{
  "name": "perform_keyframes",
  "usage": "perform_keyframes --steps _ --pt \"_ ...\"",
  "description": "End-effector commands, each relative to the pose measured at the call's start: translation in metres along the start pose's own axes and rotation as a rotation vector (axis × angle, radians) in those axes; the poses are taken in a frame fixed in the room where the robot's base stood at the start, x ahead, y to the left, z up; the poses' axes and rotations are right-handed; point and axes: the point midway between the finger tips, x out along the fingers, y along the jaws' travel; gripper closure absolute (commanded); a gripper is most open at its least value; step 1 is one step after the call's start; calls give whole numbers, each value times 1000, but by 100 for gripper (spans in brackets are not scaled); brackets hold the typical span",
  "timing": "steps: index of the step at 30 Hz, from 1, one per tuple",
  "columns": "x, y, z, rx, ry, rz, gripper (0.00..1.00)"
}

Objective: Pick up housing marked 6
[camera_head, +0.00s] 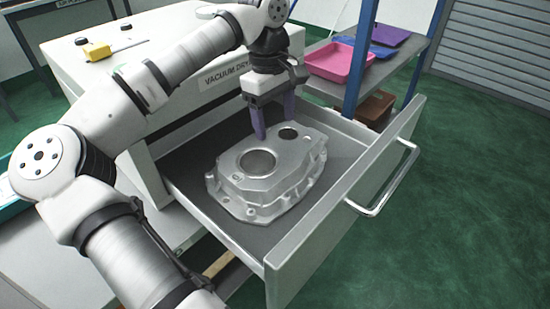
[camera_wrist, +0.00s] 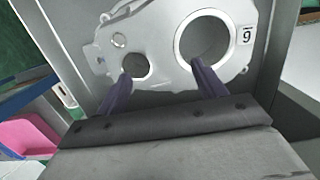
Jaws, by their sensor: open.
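The housing (camera_head: 270,172), a silvery aluminium casting with one large and one small round hole, lies flat in the open drawer of the vacuum dryer. In the wrist view the housing (camera_wrist: 160,30) carries a small white label (camera_wrist: 247,35) with a digit that looks like a 6. My gripper (camera_head: 274,120) is open, its purple fingers pointing down over the far part of the housing. In the wrist view the two fingers of my gripper (camera_wrist: 162,74) are apart with nothing held between them, one near each hole. I cannot tell whether the fingertips touch the casting.
The drawer (camera_head: 340,210) has raised walls and a bar handle (camera_head: 385,182) at its front. The vacuum dryer (camera_head: 160,45) stands behind. A brown box (camera_head: 375,107) sits lower. Green floor is clear at right.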

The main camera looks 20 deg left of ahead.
Motion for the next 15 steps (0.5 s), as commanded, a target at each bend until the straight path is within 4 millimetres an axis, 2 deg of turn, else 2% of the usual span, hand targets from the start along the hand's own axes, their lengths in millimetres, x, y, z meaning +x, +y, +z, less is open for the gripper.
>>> perform_keyframes --steps 9,15 --pt "43 -7 3 0 -3 1 30" --pt "54 -6 3 1 -3 3 30"
